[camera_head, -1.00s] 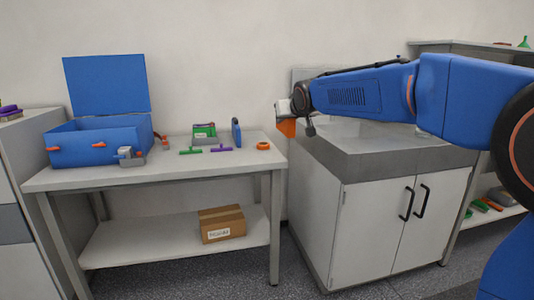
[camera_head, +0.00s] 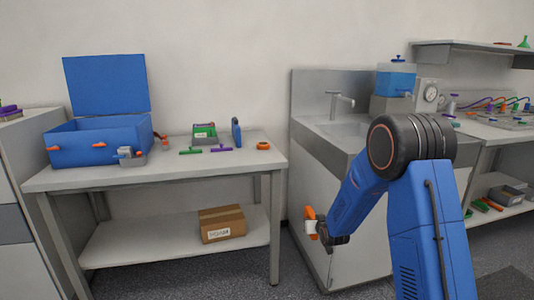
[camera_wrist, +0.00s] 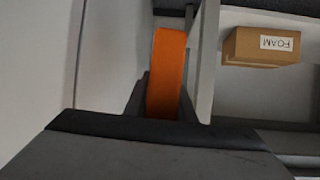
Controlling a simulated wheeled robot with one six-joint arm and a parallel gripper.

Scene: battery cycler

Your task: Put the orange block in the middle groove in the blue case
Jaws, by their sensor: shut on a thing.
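The blue case (camera_head: 95,147) stands with its lid open on the left part of the table; its inside and grooves are hidden from this angle. My gripper (camera_head: 312,226) is shut on the orange block (camera_head: 309,214). It holds the block low in front of the sink cabinet, to the right of the table and below its top. In the wrist view the orange block (camera_wrist: 166,72) stands upright between the dark fingers.
The table (camera_head: 215,165) also carries green and purple pieces, a grey bin (camera_head: 204,134), a blue upright piece (camera_head: 236,133) and an orange ring (camera_head: 263,146). A foam box (camera_head: 222,223) sits on its lower shelf. The sink cabinet (camera_head: 318,190) is close to my gripper.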

